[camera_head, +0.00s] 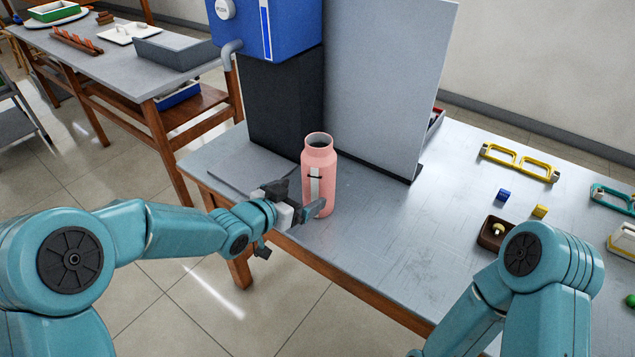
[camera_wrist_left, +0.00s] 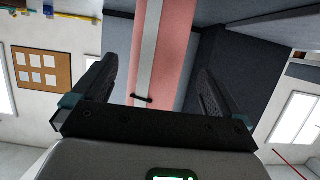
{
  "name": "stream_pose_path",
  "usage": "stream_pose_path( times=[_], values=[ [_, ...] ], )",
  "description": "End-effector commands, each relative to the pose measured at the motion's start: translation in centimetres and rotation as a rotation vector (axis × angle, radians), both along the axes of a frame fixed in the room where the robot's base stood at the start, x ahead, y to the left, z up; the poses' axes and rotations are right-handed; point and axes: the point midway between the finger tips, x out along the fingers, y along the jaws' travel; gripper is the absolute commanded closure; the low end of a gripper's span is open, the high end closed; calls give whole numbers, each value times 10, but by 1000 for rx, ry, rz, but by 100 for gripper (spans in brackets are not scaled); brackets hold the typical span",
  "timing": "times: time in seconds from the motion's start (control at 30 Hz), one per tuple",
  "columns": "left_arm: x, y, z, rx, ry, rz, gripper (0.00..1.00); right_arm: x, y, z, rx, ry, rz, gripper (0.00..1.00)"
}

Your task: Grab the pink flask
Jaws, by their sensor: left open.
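The pink flask (camera_head: 321,170) stands upright on the grey table (camera_head: 390,230), near its left front edge, with its mouth open at the top. A pale stripe runs down its side. My left gripper (camera_head: 297,205) is at the flask's left side, at about its lower half. In the left wrist view the flask (camera_wrist_left: 172,50) lies between the two fingers of my open left gripper (camera_wrist_left: 155,90), with gaps visible on both sides. My right arm (camera_head: 540,290) shows at the lower right, but its gripper is not visible.
A blue machine on a dark stand (camera_head: 285,110) and a tall grey panel (camera_head: 385,85) stand behind the flask. The table's middle is clear.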

Motion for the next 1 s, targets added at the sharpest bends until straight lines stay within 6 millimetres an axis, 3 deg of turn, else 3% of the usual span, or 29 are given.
stream_pose_path(
  times=[0.6, 0.87, 1.0],
  values=[
    [60, -42, -21, 1, -1, -4, 0, 0, 0, 9, 0, 0, 0, 0],
    [63, -44, -22, 0, 0, -2, 0, 0, 0, 8, 0, 0, 0, 0],
    [62, -44, -23, 0, 0, -2, 42, 0, 0, 8, 0, 0, 0, 0]
  ],
)
